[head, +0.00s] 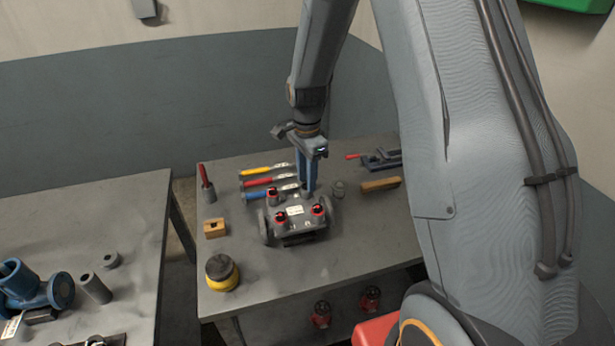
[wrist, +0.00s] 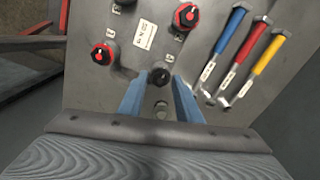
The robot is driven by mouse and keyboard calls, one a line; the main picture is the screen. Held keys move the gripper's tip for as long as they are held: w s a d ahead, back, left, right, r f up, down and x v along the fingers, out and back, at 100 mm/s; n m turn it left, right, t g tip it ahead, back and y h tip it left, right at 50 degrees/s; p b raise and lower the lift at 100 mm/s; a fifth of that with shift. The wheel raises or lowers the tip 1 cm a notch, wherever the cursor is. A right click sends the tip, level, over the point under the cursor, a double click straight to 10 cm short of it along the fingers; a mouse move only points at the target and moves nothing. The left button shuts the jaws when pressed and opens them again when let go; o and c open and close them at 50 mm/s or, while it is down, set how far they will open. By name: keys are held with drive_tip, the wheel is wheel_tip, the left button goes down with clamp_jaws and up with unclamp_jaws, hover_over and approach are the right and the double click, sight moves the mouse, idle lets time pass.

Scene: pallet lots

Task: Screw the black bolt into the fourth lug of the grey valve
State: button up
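The grey valve (head: 296,227) lies on the workbench in the head view, and its body (wrist: 132,68) also fills the upper middle of the wrist view. Three of its lugs carry red-ringed black bolts, such as one at the front (head: 281,216) and another in the wrist view (wrist: 103,53). My gripper (head: 309,186) points down at the valve's back right corner. In the wrist view its blue fingers (wrist: 160,82) flank the black bolt (wrist: 160,77) and appear shut on it. The bolt has no red ring. It hides the lug beneath, so I cannot tell how deep it sits.
A wooden block (head: 215,228), a yellow-black round item (head: 221,272) and a wooden-handled tool (head: 381,184) are on the bench. A second table (head: 120,215) with blue pipe fittings stands left.

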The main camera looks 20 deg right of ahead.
drive_tip(key=n, duration=1.2)
drive_tip(key=shift+n, duration=0.4)
clamp_jaws()
drive_tip(key=shift+o, duration=0.7)
unclamp_jaws()
drive_tip(key=shift+r, duration=3.55)
